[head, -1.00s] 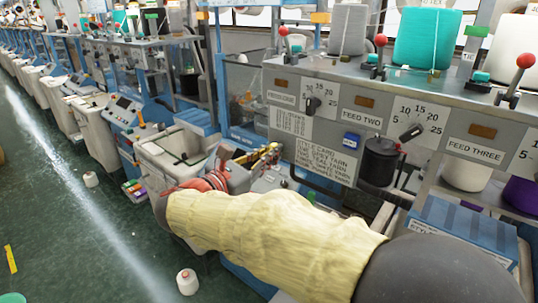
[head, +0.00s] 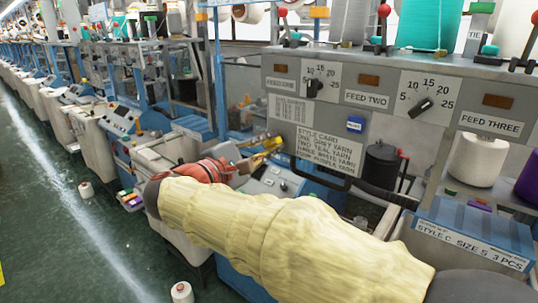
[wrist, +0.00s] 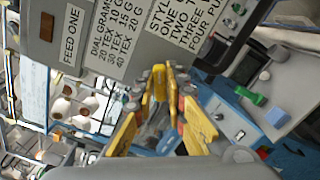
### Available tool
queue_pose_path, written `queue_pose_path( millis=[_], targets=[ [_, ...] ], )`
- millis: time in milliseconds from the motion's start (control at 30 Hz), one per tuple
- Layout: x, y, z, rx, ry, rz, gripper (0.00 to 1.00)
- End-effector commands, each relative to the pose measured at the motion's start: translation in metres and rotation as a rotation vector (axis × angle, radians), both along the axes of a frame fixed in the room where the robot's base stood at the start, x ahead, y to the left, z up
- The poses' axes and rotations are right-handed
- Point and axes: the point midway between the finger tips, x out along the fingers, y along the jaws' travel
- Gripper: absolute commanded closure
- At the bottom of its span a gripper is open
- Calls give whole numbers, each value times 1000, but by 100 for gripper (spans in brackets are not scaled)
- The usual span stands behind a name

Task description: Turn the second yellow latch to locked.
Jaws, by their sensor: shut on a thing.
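My gripper (wrist: 163,100) is at the lower left corner of the grey feed panel, with its yellow fingers close together at their tips. A yellow piece (wrist: 159,78), which looks like a latch, stands upright between the fingertips, and the gripper is shut on it. In the head view, my gripper (head: 262,151) reaches this corner from the left, and finger and latch cannot be told apart there. My padded cream sleeve hides much of the machine below. I cannot read any locked mark or tell how far the latch is turned.
The grey panel (head: 385,125) carries feed dials, a style card (head: 328,150) and red-knobbed levers. A dark curved bar (head: 315,180) runs below it. A blue box (head: 475,240) stands at right.

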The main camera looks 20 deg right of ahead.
Motion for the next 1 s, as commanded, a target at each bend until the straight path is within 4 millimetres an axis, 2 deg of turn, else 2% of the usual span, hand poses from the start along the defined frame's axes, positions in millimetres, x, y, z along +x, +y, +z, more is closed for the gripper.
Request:
queue_pose_path(
  millis=[33, 500, 1000],
  targets=[
    [0, 0, -6, 26, -36, 0, 100],
    [0, 0, -6, 231, -314, 0, 100],
    [0, 0, -4, 292, -399, -1, 100]
  ],
)
